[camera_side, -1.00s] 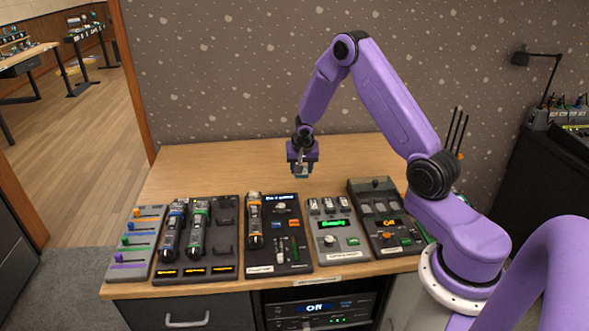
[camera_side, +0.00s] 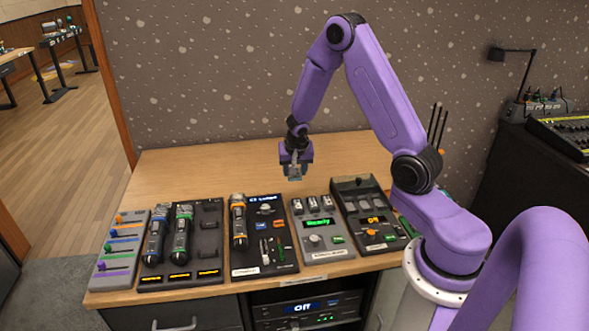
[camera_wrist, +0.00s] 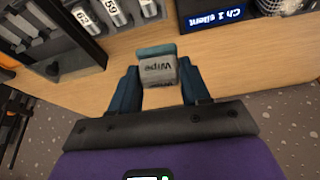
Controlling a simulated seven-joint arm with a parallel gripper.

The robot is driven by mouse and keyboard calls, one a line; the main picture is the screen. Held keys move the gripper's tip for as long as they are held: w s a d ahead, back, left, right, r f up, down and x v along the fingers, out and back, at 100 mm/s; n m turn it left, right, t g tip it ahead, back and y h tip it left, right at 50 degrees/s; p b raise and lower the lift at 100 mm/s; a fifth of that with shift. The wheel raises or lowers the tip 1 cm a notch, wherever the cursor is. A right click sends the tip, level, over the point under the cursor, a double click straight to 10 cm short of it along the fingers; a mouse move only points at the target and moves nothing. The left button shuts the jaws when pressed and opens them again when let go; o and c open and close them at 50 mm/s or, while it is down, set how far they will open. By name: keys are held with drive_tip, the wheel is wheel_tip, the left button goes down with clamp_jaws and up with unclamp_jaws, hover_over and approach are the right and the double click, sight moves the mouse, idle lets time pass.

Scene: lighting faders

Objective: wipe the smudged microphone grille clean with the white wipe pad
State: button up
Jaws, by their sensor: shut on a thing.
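My gripper (camera_side: 295,172) is shut on the wipe pad and holds it in the air above the desk, behind the row of panels. A mesh grille (camera_wrist: 280,6) is cut off at the top right of the wrist view, apart from the pad. Smudges are too small to make out.
Blue-banded (camera_side: 155,242) and green-banded (camera_side: 181,236) microphones lie in the panel to the left. A fader panel (camera_side: 118,250) is at far left, and two button panels (camera_side: 318,232) (camera_side: 368,212) are at right. The desk (camera_side: 220,170) behind them is clear.

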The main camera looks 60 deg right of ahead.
drive_tip(key=w+a+r, duration=0.2)
drive_tip(key=w+a, duration=1.2)
drive_tip(key=w, duration=0.2)
drive_tip(key=shift+d+f, duration=0.1)
drive_tip(key=shift+f, duration=3.65)
drive_tip(key=shift+s+d+f, duration=0.2)
drive_tip(key=shift+s+d, duration=0.35)
drive_tip(key=shift+d, duration=0.05)
drive_tip(key=shift+s+d, duration=1.5)
drive_tip(key=shift+s, duration=0.05)
drive_tip(key=shift+w+a, duration=2.05)
drive_tip(key=shift+s+d, duration=2.05)
drive_tip(key=shift+d, duration=0.05)
drive_tip(key=shift+w+a, duration=2.15)
wheel_tip(320, 180, up, 8)
drive_tip(key=shift+r, duration=0.15)
